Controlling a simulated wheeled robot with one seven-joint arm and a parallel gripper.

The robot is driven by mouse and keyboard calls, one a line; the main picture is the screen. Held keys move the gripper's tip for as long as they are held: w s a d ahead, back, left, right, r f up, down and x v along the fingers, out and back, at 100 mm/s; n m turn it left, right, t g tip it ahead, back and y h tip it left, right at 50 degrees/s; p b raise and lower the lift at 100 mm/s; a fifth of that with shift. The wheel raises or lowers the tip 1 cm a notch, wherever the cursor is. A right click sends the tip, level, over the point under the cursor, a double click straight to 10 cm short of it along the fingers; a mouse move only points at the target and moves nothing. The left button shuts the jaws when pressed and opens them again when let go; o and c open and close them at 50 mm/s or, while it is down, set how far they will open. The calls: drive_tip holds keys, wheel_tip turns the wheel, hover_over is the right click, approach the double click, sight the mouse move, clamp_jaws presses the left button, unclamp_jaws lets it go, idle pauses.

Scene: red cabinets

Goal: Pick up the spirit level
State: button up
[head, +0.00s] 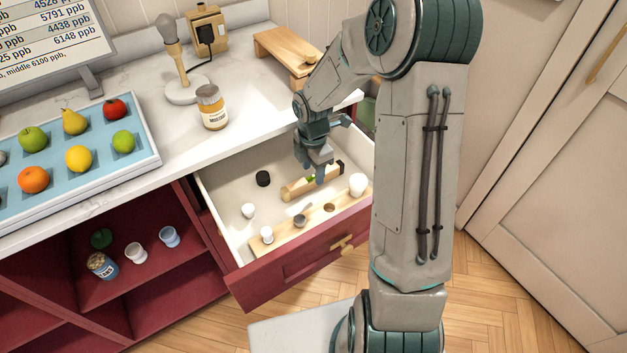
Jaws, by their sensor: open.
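The spirit level (293,191) is a wooden bar with a small green vial and a dark end. It lies inside the open drawer, slanting up toward the right. My gripper (315,173) points down into the drawer, over or beside the middle of the level, and hides part of it. My gripper is open. I cannot tell from this view whether the fingers touch the level or straddle it.
A mustard jar (212,108) and fruit tray (150,165) stand on the counter above.

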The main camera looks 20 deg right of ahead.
sight(313, 176)
wheel_tip(313, 176, down, 3)
drive_tip(key=shift+f, duration=0.15)
clamp_jaws()
